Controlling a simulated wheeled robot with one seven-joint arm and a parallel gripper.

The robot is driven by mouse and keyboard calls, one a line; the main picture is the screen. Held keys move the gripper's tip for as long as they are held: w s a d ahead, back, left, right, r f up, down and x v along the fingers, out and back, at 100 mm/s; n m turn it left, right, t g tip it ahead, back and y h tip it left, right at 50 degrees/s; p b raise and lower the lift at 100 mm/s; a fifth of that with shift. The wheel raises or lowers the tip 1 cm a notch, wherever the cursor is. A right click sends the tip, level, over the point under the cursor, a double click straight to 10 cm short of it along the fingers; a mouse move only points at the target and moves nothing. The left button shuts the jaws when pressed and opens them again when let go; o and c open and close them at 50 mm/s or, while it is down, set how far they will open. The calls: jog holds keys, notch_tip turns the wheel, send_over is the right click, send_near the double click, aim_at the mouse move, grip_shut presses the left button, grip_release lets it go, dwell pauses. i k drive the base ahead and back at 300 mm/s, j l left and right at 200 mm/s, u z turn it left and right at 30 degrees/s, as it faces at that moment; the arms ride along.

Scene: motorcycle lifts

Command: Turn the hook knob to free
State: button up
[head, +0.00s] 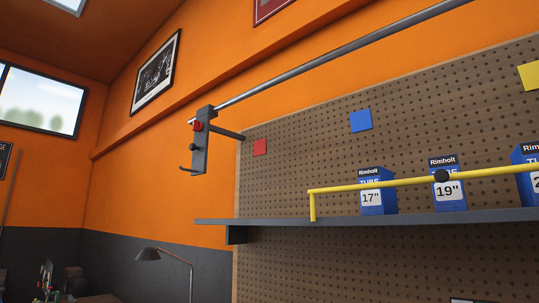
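A dark grey upright hanger plate (202,148) is at the end of a long metal rail, left of centre in the head view. A red knob (198,126) is on the upper part of its face. A small dark round spot shows below the knob. A short hook (187,170) sticks out to the left near the plate's lower end. The knob is too small to tell which way it is set. My gripper is not in view.
The metal rail (340,54) runs to the upper right above a pegboard (300,170). A lamp (150,254) stands below left.

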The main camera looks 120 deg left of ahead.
aim_at(197, 126)
jog(key=u, duration=4)
